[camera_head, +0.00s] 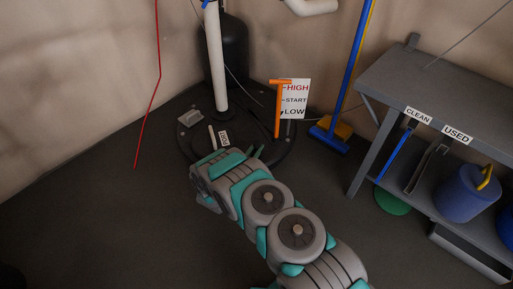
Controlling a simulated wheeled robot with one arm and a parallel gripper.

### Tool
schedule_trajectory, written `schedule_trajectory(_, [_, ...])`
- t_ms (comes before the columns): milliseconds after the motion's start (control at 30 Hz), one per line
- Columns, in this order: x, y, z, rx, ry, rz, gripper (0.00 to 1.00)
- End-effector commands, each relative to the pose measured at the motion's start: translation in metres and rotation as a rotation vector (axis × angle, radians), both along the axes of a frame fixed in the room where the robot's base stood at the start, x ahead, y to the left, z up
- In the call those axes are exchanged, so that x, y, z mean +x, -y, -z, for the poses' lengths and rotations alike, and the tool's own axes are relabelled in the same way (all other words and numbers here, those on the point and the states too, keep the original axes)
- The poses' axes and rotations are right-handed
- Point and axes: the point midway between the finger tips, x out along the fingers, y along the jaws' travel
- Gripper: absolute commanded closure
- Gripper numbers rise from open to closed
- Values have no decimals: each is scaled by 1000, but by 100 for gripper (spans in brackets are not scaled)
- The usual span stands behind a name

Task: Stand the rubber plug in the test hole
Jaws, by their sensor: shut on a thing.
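My arm reaches from the lower right toward the round dark base at the back, and its far end covers part of the base's front edge. I cannot make out the rubber plug. A small white label (224,138), probably reading TEST, sits on the dark base (180,128). A short pale rod (212,137) stands next to the label, just beyond the arm's end. The test hole itself cannot be made out.
An orange T-handle (278,108) stands by a HIGH/START/LOW sign (295,99). A white pipe (216,60) rises from the base beside a black tank (235,50). A blue broom (329,137) leans behind. A grey shelf (400,75) stands right. Floor at left is clear.

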Motion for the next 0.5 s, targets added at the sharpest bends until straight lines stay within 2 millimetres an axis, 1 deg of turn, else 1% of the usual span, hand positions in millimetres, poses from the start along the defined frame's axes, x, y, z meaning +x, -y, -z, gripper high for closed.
schedule_trajectory(167, [0,0,0,0,0,0,100])
schedule_trajectory(200, [0,0,0,0,0,0,71])
schedule_trajectory(400, [0,0,0,0,0,0,48])
schedule_trajectory(500, [0,0,0,0,0,0,39])
